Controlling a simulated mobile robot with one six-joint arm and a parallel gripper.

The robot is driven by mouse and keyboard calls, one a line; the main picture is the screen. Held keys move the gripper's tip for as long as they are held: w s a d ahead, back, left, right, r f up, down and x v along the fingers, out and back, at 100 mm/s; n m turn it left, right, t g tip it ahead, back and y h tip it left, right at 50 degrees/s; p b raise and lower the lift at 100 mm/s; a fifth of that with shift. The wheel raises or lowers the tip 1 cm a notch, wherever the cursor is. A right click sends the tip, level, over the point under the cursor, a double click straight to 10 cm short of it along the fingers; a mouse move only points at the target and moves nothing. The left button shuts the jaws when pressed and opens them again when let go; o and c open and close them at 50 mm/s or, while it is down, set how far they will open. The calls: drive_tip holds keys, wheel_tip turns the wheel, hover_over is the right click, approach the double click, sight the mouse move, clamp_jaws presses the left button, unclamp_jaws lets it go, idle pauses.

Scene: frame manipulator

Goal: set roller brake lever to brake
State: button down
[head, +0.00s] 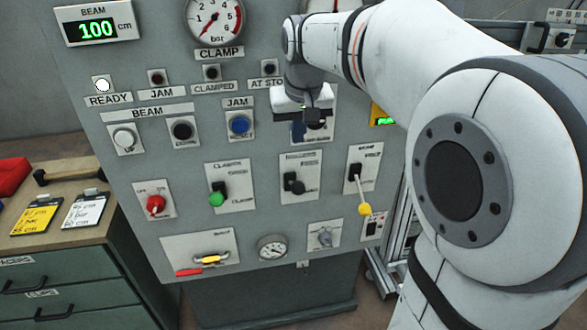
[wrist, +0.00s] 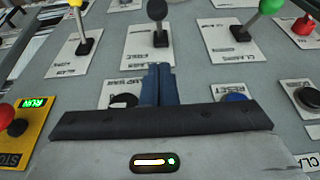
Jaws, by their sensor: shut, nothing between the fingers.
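Several levers sit on the grey panel; their small labels are too blurred to tell which is the roller brake. A black-knobbed lever (head: 293,184) is in the middle row, and it also shows in the wrist view (wrist: 157,12). To its right is a yellow-knobbed lever (head: 364,208), its knob pointing down; it shows at the wrist view's upper left (wrist: 82,30). A green-knobbed lever (head: 216,198) is to the left. My gripper (head: 298,133) is in front of the panel above the black-knobbed lever. Its blue fingers (wrist: 158,70) are together and empty.
A red knob (head: 155,204) is at the left of the lever row. Blue (head: 239,125) and black (head: 182,130) buttons sit left of my gripper. Drawers (head: 60,270) stand at the left.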

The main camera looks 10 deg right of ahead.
hover_over(297, 182)
drive_tip(key=w, duration=0.2)
wheel_tip(297, 182, down, 7)
drive_tip(key=shift+d+f, duration=0.1)
drive_tip(key=shift+s+f, duration=0.35)
drive_tip(key=shift+f, duration=0.2)
drive_tip(key=shift+s+f, duration=0.3)
drive_tip(key=shift+f, duration=0.25)
drive_tip(key=shift+s+f, duration=0.3)
drive_tip(key=shift+f, duration=0.3)
